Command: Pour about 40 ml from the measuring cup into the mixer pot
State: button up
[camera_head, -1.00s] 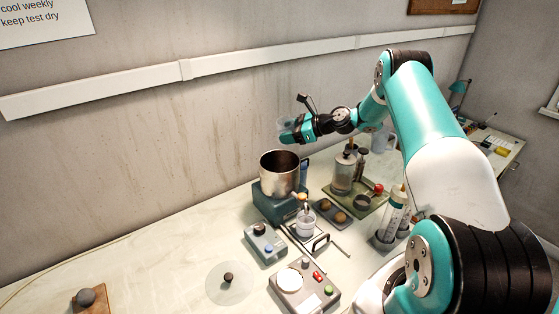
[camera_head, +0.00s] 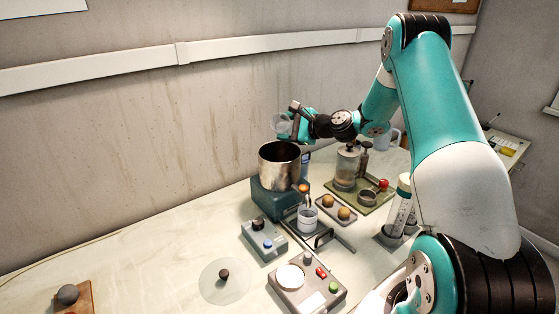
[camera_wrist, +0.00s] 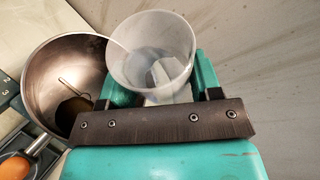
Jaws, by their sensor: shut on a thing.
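The measuring cup (camera_wrist: 150,25) is a clear, see-through cup held between the teal fingers of my gripper (camera_wrist: 165,85) in the wrist view. In the head view my gripper (camera_head: 297,125) is shut on the measuring cup (camera_head: 281,124), which is above the mixer pot's rim. The cup looks tilted, but I cannot tell how much liquid is in it. The mixer pot (camera_head: 279,166) is a metal pot on a dark teal base. In the wrist view the pot (camera_wrist: 45,65) is left of the cup, with a thin rod and brownish contents inside.
A control box with a dark knob (camera_head: 264,240) and a grey scale with buttons (camera_head: 305,287) stand in front of the pot. A green tray (camera_head: 374,202) holds a glass jar (camera_head: 347,168). The wall is close behind.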

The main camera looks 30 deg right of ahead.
jog(key=shift+r+n+b, duration=0.15)
jog(key=shift+n+b, duration=0.35)
jog(key=shift+b, duration=0.3)
jog(key=shift+n+t+b, duration=0.3)
jog(key=shift+b, duration=0.5)
jog(key=shift+f+n+t+b, duration=0.3)
jog(key=shift+f+b, duration=0.1)
jog(key=shift+b, duration=0.65)
jog(key=shift+r+n+h+b, duration=0.15)
jog(key=shift+n+h+b, duration=0.2)
jog(key=shift+b, duration=0.75)
jog(key=shift+r+n, duration=0.1)
jog(key=shift+n, duration=0.15)
jog(key=shift+r, duration=0.2)
jog(key=shift+w+d+r+n+t+b, duration=0.1)
jog(key=shift+w+d+n+t+b, duration=0.25)
jog(key=shift+w+d+b, duration=0.55)
jog(key=shift+w+d+r+n+t+b, duration=0.2)
jog(key=shift+n+b, duration=0.35)
jog(key=shift+b, duration=0.55)
